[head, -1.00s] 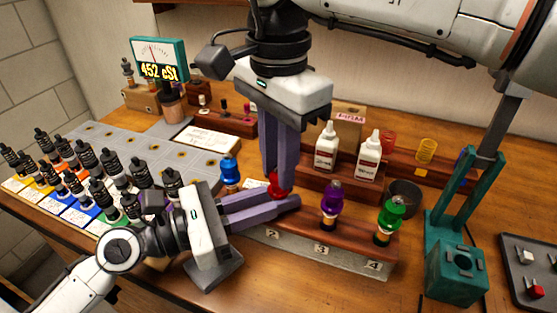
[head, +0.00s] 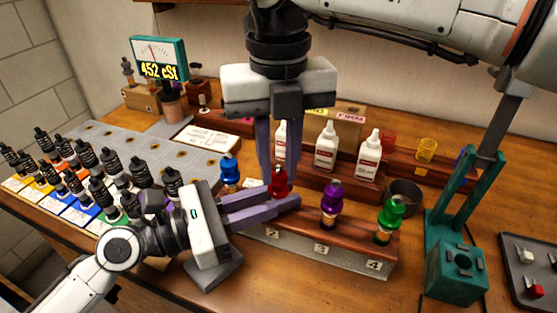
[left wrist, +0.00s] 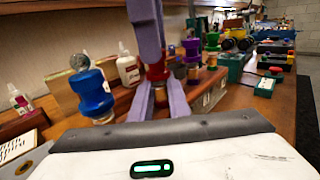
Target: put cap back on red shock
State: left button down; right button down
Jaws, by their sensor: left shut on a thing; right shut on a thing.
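The red shock's cap (head: 278,181) is between the fingertips of my right gripper (head: 279,172), which comes straight down from above and is shut on it. My left gripper (head: 288,199) reaches in level from the left and is shut on the red shock's body, just below the red cap. In the left wrist view, the red part (left wrist: 157,72) sits directly above the left fingertips (left wrist: 160,90), with a small brass-coloured part of the body (left wrist: 160,98) between them. The fingers hide most of the body, and I cannot tell whether cap and body are seated together.
Blue (head: 230,175), purple (head: 333,200) and green (head: 391,216) shocks stand in the numbered wooden rack (head: 355,240). White bottles (head: 327,148) stand behind. A dark cup (head: 405,194) and a teal stand (head: 457,265) are at right. Several dropper bottles (head: 88,160) fill the left.

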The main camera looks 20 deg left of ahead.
jog(key=c, duration=1.5)
grip_release()
notch_tip(320, 180, up, 8)
jog(key=shift+f, duration=0.25)
pick_arm(q)
jog(key=c, duration=1.6)
grip_release()
